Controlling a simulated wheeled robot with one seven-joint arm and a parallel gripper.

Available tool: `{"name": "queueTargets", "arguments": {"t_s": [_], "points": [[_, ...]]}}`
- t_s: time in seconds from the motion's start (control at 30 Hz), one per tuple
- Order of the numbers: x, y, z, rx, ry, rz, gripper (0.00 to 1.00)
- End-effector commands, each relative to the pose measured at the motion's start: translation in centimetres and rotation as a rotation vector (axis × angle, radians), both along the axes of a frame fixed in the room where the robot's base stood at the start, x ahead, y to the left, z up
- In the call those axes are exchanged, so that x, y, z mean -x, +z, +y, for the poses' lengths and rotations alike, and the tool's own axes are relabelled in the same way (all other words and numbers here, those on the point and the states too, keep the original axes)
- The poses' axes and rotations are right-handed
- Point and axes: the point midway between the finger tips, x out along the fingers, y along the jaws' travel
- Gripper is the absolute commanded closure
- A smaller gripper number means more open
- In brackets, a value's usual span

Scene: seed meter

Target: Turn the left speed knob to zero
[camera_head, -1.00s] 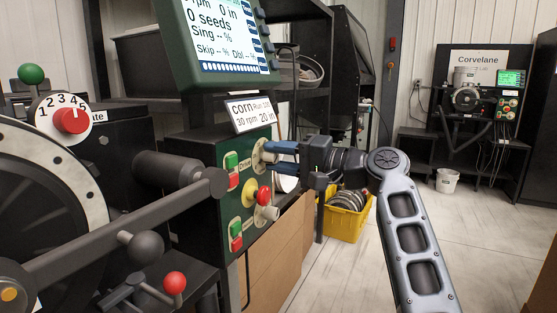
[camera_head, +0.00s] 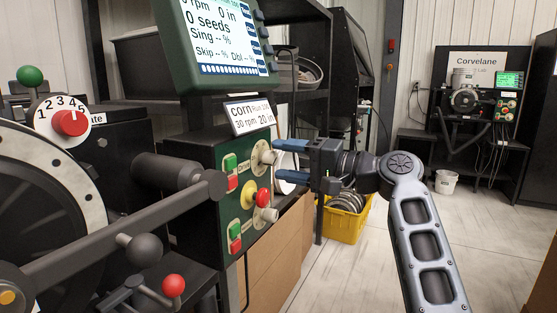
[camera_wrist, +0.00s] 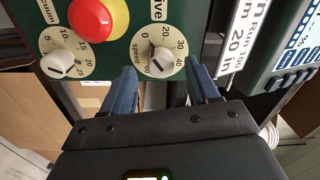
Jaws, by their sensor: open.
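The left speed knob (camera_head: 265,154) is a pale round knob by the Drive label, high on the green control box.
The vacuum knob (camera_wrist: 58,64) and a red emergency button (camera_head: 263,194) on yellow sit below the speed knob. Green and red push buttons (camera_head: 231,171) are to its left. A monitor (camera_head: 222,40) and corn sign (camera_head: 248,115) are above. A yellow crate (camera_head: 345,222) stands behind.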

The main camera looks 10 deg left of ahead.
Motion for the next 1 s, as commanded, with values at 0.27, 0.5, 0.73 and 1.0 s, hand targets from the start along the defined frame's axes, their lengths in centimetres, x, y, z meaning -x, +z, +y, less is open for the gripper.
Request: {"name": "queueTargets", "arguments": {"t_s": [0.27, 0.5, 0.73, 1.0], "points": [[1.5, 0.0, -4.1, 0.0, 0.0, -0.001, 0.4], [2.0, 0.0, -5.3, 0.0, 0.001, 0.0, 0.4], [2.0, 0.0, -5.3, 0.0, 0.001, 0.0, 0.4], [2.7, -6.6, -6.8, 0.048, -0.121, 0.026, 0.4]]}}
